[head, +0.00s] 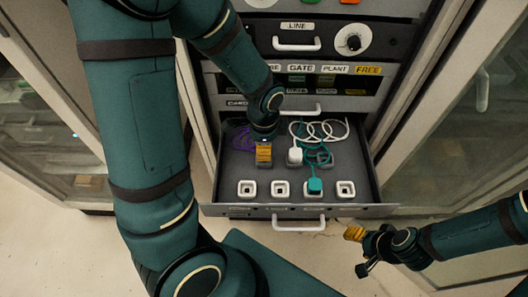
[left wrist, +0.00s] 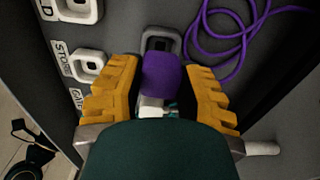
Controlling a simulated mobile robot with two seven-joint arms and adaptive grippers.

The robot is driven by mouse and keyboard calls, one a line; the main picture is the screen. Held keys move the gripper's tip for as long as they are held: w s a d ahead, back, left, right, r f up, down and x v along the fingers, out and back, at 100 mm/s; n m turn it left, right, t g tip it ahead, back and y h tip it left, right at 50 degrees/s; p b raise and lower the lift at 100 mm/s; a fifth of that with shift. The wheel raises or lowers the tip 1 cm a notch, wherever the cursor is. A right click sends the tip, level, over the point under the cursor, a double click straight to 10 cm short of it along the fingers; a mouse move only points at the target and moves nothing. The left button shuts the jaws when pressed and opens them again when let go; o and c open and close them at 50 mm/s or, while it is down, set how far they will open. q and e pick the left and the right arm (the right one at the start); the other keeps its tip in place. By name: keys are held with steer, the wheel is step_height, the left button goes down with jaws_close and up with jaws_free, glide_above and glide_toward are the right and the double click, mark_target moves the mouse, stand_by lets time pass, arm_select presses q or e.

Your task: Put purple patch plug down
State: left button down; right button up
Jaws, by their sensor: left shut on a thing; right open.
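The purple plug (left wrist: 162,78) is in my left gripper (left wrist: 160,95), between its yellow-orange fingers in the left wrist view. A grey square holder (left wrist: 160,42) shows just beyond the plug's far end; I cannot tell whether they touch. The purple cord (left wrist: 235,35) lies coiled on the drawer floor, and it also shows in the head view (head: 243,138). In the head view my left gripper (head: 264,155) is over the drawer's left rear part and hides the plug. My right gripper (head: 360,252) is open and empty, outside the drawer at the lower right.
The open drawer (head: 225,200) has a front row of several white sockets (head: 247,188). A teal plug (head: 315,186) is at one of these. A white plug (head: 295,156) and its coiled cord (head: 320,130) lie behind. Cabinet drawers rise at the back; glass doors (head: 480,150) flank the drawer.

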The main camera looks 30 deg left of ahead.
arm_select(q)
step_height(320, 180, down, 3)
steer(key=shift+w+r+b, duration=0.1)
steer(key=shift+b, duration=0.2)
steer(key=shift+r, duration=0.1)
steer(key=shift+f+b, duration=0.3)
steer(key=shift+f, duration=0.05)
steer(key=c, duration=0.7)
jaws_free()
steer(key=shift+r, duration=0.1)
steer(key=shift+r, duration=0.1)
